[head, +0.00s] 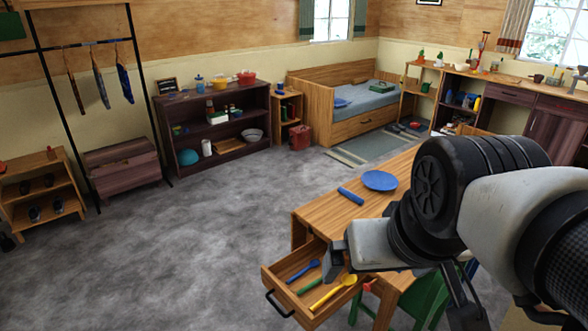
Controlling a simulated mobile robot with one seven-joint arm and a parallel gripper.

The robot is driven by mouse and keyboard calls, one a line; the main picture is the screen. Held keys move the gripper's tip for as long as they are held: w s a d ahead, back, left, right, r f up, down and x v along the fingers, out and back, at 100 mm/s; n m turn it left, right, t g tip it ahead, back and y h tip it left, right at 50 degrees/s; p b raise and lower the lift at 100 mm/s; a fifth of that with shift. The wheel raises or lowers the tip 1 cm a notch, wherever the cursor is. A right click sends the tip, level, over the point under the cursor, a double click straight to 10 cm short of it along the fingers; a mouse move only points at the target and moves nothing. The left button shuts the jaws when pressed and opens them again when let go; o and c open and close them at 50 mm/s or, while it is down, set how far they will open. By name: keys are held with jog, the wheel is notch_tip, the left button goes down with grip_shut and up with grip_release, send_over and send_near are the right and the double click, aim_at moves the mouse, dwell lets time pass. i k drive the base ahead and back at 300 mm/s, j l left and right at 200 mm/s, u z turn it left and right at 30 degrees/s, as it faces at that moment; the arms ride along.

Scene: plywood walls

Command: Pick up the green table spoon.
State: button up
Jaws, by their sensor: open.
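A wooden drawer (272,283) stands pulled out of the table, open at the top. In it lie a blue spoon (304,270), a long green utensil (309,285) and a yellow spoon (333,291). The green one lies between the other two, and its right end runs behind my gripper, so I cannot tell its full shape. My gripper (338,268) is open and empty, seen over the drawer's right side. Its fingers are small and partly covered by my arm, and its height above the utensils is hard to judge.
The wooden table (322,215) carries a blue plate (380,181) and a blue roll-shaped object (351,196). A green chair (428,300) stands beside the table, partly behind my arm. The drawer's walls surround the utensils. The grey floor (150,260) at left is clear.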

aim_at(314, 283)
jog(key=l+u, duration=0.1)
jog(key=l, duration=0.15)
jog(key=k+l+u, duration=0.1)
jog(key=i+l, duration=0.1)
jog(key=i, duration=0.9)
